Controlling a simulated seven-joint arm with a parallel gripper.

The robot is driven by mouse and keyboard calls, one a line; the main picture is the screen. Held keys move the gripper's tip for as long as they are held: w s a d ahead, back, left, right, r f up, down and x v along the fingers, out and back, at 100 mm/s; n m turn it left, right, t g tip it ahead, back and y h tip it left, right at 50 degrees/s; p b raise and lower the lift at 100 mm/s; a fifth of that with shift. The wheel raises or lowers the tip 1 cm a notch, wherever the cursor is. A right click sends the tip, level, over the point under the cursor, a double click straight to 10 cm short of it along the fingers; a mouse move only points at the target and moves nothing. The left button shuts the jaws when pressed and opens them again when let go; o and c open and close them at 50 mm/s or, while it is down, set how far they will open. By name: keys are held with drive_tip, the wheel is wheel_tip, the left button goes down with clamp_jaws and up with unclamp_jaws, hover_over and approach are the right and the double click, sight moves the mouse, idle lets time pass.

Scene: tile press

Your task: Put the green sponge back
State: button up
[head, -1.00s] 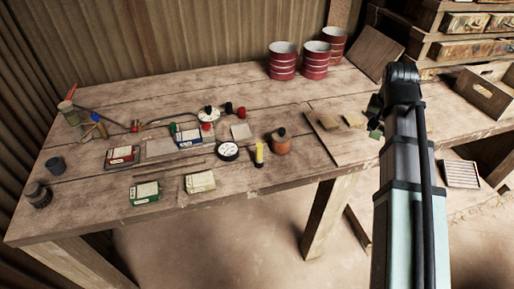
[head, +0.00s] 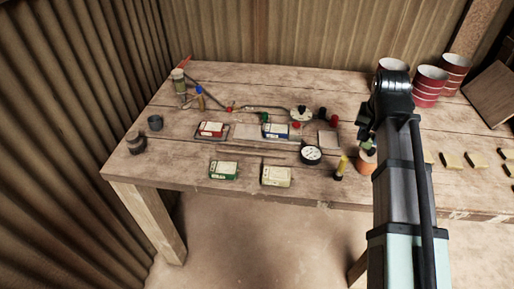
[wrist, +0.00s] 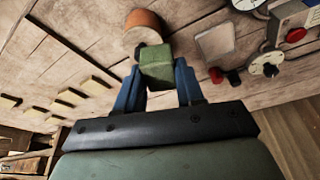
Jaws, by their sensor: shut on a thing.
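The green sponge (wrist: 155,68) is a small block between the two blue fingers of my gripper (wrist: 158,82) in the wrist view. My gripper is shut on it and holds it over the wooden workbench (wrist: 80,45). In the head view my gripper (head: 366,128) is in front of the bench's right part, close to the orange jar (head: 366,164), and my arm hides much of this area. The sponge is hard to make out there. Several yellowish blocks (head: 450,160) lie on the bench to the right; they also show at left in the wrist view (wrist: 73,97).
Red tins (head: 430,84) stand at the back right. The middle holds boxes, such as a green one (head: 223,170) and a cream one (head: 276,176), a round gauge (head: 311,155) and a yellow-topped tube (head: 341,167).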

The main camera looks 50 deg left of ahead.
drive_tip(key=s+a+n+g+y, duration=0.1)
drive_tip(key=s+a+n, duration=0.3)
drive_tip(key=s+a, duration=0.9)
drive_tip(key=s+a+n+g+y, duration=0.1)
drive_tip(key=s+a+n, duration=0.3)
drive_tip(key=s+a, duration=0.95)
drive_tip(key=shift+n, duration=0.3)
drive_tip(key=shift+w+d+x, duration=0.15)
drive_tip(key=shift+w+x, duration=0.05)
drive_tip(key=shift+x, duration=1.55)
drive_tip(key=shift+w+d+x, duration=0.1)
drive_tip(key=shift+w+x, duration=0.1)
drive_tip(key=shift+x, duration=1.55)
drive_tip(key=shift+w+d+x, duration=0.15)
drive_tip(key=shift+w+x, duration=0.05)
drive_tip(key=shift+x, duration=1.55)
drive_tip(key=shift+f, duration=0.1)
drive_tip(key=o, duration=0.9)
drive_tip(key=shift+o, duration=0.2)
drive_tip(key=v, duration=1.2)
drive_tip(key=shift+s+a, duration=0.1)
drive_tip(key=shift+s, duration=0.05)
